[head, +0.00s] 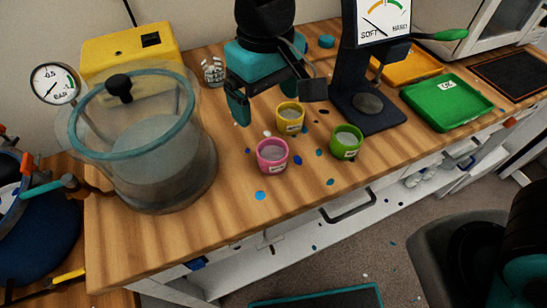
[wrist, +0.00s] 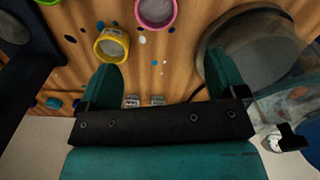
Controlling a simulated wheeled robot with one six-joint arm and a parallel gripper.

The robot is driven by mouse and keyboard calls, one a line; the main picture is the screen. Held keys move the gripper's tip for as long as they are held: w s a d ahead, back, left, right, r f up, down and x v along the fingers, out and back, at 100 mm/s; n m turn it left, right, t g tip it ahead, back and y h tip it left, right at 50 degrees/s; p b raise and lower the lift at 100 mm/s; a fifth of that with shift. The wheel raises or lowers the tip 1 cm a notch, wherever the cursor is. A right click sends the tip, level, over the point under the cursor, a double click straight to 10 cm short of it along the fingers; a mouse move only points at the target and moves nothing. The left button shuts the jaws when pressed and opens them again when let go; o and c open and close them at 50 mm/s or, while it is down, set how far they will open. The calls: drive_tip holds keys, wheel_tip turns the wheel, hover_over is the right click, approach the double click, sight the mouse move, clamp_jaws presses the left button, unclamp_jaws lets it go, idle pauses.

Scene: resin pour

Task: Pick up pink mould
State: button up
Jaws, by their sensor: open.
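The pink mould (head: 272,160) stands upright on the wooden bench in the head view, a round cup with a white label and grey inside. Its rim also shows, cut by the top edge, in the wrist view (wrist: 157,12). My gripper (head: 273,103) is above the bench, behind the pink mould and close to the yellow mould (head: 290,118). In the wrist view its teal fingers (wrist: 162,68) are wide apart with only bench between them. The pink mould is beyond the fingertips, not touched.
A green mould (head: 346,142) stands right of the pink one. A glass vacuum chamber (head: 152,150) stands left. A dark hardness tester (head: 368,108) and a green tray (head: 447,105) are to the right. Small coloured drops dot the bench; its front left area is clear.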

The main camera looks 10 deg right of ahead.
hover_over(271, 159)
drive_tip(key=f, duration=0.7)
drive_tip(key=shift+w+a, duration=0.1)
drive_tip(key=shift+a, duration=0.15)
drive_tip(key=shift+s+d+f+p, duration=0.1)
drive_tip(key=shift+f+p, duration=0.1)
drive_tip(key=shift+f, duration=1.15)
drive_tip(key=shift+s+d+f+p, duration=0.1)
drive_tip(key=shift+f+p, duration=0.05)
drive_tip(key=shift+f, duration=1.15)
drive_tip(key=c, duration=1)
drive_tip(key=shift+c, duration=0.2)
drive_tip(key=shift+r, duration=0.1)
